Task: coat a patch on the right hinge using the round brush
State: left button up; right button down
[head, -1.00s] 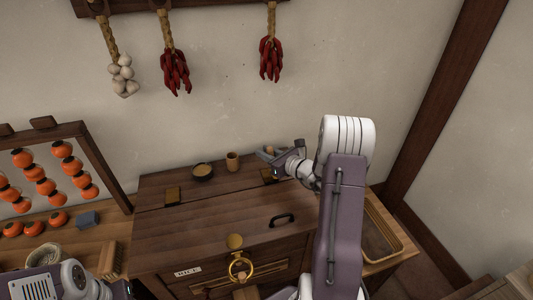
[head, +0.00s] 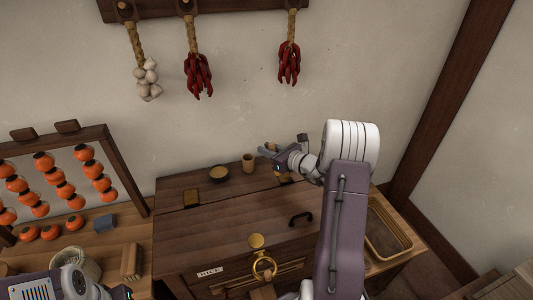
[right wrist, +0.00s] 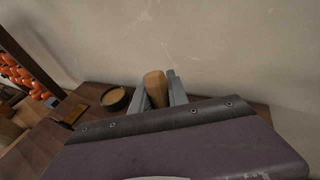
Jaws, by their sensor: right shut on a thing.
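My right gripper (head: 270,148) is above the back right of a dark wooden chest, over the area of the right hinge (head: 284,179), a small brass-coloured plate partly covered by my arm. It is shut on the round brush, whose light wooden handle (right wrist: 155,88) stands between the fingers in the right wrist view. The bristles are hidden, so contact with the hinge cannot be told. The left hinge (head: 191,197) is in plain view. My left arm is at the bottom left; only the edge of its gripper shows, its fingers out of frame.
A tray (head: 388,235) lies right, an abacus frame (head: 125,170) left.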

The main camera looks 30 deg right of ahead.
notch_tip(320, 180, up, 5)
jog(key=p, duration=0.3)
jog(key=shift+f, duration=0.1)
dwell(0.3)
